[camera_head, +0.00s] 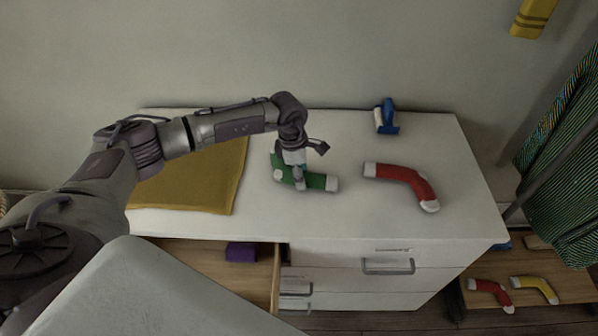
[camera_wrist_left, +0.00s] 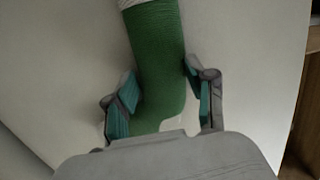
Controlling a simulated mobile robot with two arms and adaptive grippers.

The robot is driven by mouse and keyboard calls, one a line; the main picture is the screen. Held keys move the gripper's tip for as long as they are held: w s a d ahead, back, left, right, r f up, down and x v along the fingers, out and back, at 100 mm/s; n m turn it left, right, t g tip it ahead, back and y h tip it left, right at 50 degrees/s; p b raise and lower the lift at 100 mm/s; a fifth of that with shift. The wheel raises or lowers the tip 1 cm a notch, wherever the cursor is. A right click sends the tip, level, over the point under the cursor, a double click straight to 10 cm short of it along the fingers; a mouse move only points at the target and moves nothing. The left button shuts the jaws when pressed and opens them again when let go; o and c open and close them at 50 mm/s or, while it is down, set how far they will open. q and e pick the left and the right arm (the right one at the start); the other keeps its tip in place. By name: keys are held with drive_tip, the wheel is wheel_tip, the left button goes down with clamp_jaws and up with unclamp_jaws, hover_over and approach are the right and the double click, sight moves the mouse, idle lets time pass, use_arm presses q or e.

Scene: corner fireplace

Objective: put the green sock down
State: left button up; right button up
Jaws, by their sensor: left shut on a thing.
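The green sock (camera_head: 315,181) with white ends is at the middle of the white dresser top (camera_head: 340,222). My left gripper (camera_head: 296,178) comes down over it from above and is shut on it. In the left wrist view the green sock (camera_wrist_left: 157,55) runs between the two fingers of the left gripper (camera_wrist_left: 160,100), with its white end at the top of the picture. The sock looks to be at or very near the dresser top; I cannot tell whether it touches. My right gripper is not in view.
A red sock (camera_head: 402,178) lies right of the green one. A blue object (camera_head: 386,117) stands behind it. A mustard cloth (camera_head: 215,185) covers the left part of the top. An open drawer (camera_head: 205,262) below holds a purple block (camera_head: 241,252). The front right top is clear.

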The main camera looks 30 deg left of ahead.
use_arm(q)
drive_tip(key=shift+r, duration=0.1)
drive_tip(key=shift+r, duration=0.25)
drive_tip(key=r, duration=0.1)
drive_tip(key=r+b, duration=0.1)
drive_tip(key=r, duration=0.1)
drive_tip(key=shift+d+r, duration=0.3)
drive_tip(key=s+d+r+b, duration=0.3)
drive_tip(key=d+r, duration=0.4)
drive_tip(key=d, duration=0.4)
drive_tip(key=s+a+m+g, duration=0.1)
drive_tip(key=s+a+m, duration=0.1)
drive_tip(key=s+m, duration=0.5)
drive_tip(key=s+a+m+g+y, duration=0.1)
drive_tip(key=s+a+m, duration=0.2)
drive_tip(key=s+m, duration=0.4)
drive_tip(key=m, duration=0.8)
drive_tip(key=shift+s+f+m+g+y, duration=0.15)
drive_tip(key=shift+s+m+g+y, duration=0.15)
drive_tip(key=shift+s+m, duration=0.1)
drive_tip(key=shift+w, duration=0.15)
